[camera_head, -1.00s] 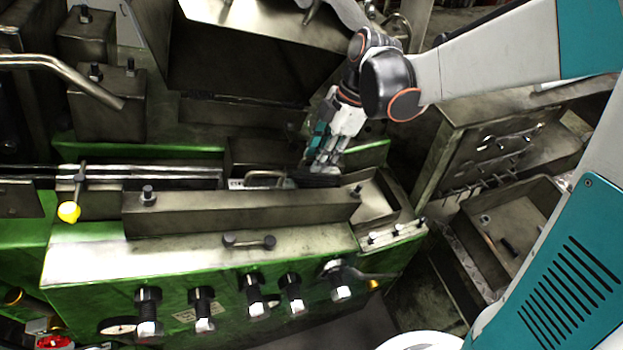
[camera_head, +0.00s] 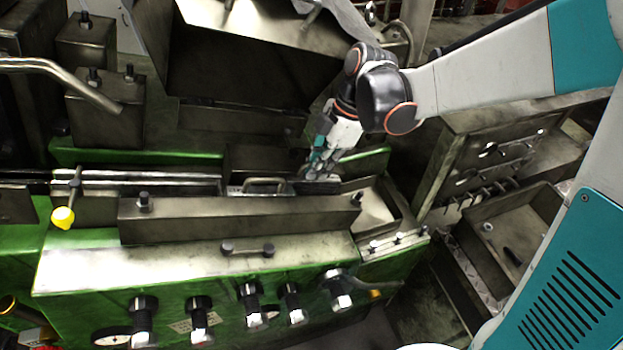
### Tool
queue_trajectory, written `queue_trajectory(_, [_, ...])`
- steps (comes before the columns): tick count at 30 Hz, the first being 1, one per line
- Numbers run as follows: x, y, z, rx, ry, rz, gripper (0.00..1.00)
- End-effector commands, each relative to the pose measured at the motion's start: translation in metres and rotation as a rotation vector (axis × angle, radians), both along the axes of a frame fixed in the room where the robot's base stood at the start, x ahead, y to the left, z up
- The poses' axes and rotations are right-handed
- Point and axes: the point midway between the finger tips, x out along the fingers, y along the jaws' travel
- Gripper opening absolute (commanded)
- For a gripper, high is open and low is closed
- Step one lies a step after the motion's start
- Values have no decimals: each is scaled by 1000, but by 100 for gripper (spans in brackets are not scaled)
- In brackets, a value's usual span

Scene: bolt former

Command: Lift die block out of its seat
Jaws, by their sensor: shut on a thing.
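My gripper (camera_head: 318,172) reaches down into the long slot of the green machine, at the slot's right part. Its fingers are shut on a dark block (camera_head: 320,187), which I take to be the die block. The block sits low behind the front steel bar, so its lower part is hidden. I cannot tell whether it is clear of its seat. Just left of my fingers, a U-shaped metal handle (camera_head: 265,183) stands on a piece in the same slot.
The thick steel bar (camera_head: 240,218) with bolts at its ends runs in front of the slot. A hopper-like plate (camera_head: 250,25) overhangs behind. A bin (camera_head: 510,240) with loose parts is at the right.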

Motion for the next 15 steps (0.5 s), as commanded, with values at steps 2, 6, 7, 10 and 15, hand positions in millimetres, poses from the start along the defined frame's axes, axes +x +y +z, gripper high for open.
queue_trajectory(2, [0, 0, 0, -1, 0, 0, 0])
queue_trajectory(6, [0, 0, 0, -1, 0, 0, 0])
queue_trajectory(7, [0, 0, 1, 0, 0, 0, 0])
queue_trajectory(10, [0, 0, 1, 0, 0, 0, 0])
queue_trajectory(15, [0, -1, 4, 0, 0, 0, 0])
